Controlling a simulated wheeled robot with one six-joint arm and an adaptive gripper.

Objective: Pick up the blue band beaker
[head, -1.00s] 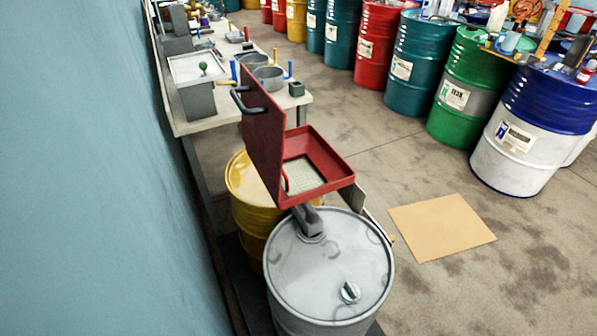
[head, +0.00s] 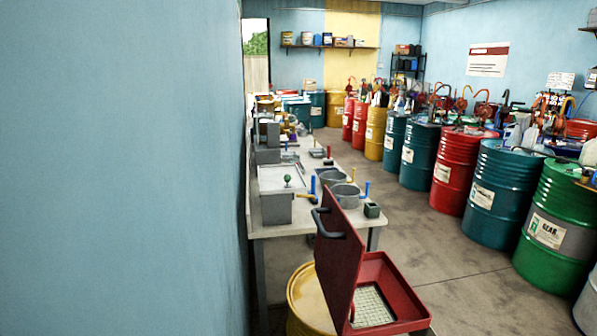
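I cannot make out a beaker with a blue band for certain. Two round grey vessels stand on the long bench (head: 268,229) along the left wall. The farther vessel (head: 332,178) has a small yellow upright piece beside it. The nearer vessel (head: 345,196) has a small blue upright piece (head: 367,189) at its right. Another blue upright piece (head: 313,186) stands to their left. I cannot tell whether these pieces are attached. My gripper is not in view.
A grey tray-topped box (head: 277,207) sits on the bench. Coloured drums, such as a green one (head: 549,235), line the right. The floor (head: 425,235) between is clear.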

